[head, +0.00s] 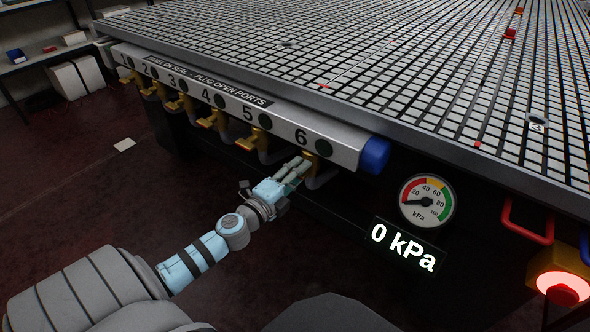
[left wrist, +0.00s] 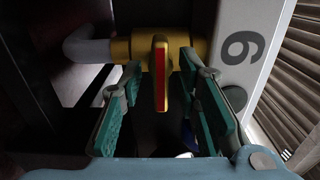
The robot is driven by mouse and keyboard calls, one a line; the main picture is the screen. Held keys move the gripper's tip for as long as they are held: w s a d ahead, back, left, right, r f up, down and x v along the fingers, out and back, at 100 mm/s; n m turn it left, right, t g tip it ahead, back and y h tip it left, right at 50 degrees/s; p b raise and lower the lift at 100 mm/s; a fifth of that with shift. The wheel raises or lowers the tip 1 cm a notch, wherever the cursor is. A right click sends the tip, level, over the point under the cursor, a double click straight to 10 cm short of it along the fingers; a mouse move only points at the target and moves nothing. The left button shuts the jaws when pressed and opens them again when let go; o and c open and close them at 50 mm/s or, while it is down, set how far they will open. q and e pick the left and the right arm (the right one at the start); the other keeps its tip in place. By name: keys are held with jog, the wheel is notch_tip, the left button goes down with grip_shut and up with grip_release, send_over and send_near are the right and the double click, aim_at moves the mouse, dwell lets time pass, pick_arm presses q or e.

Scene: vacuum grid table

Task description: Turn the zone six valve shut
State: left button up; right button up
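The zone six valve (head: 314,158) is a yellow body under the number 6 on the manifold, partly hidden by my gripper in the head view. In the left wrist view its yellow handle (left wrist: 160,90) has a red stripe and points toward the camera between my fingers. My left gripper (head: 299,166) is at this valve. In the left wrist view the left gripper (left wrist: 160,75) is open, one teal-padded finger on each side of the handle, with visible gaps. My right gripper is not in view.
The silver manifold (head: 283,116) runs along the table edge, with several other yellow valves to the left. A blue end cap (head: 375,155) is just right of valve six. A gauge (head: 427,201) sits above a 0 kPa display (head: 403,246). A red lamp (head: 563,286) glows at lower right.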

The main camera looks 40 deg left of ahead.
pick_arm(q)
jog(key=s, duration=1.2)
jog(key=shift+d, duration=0.15)
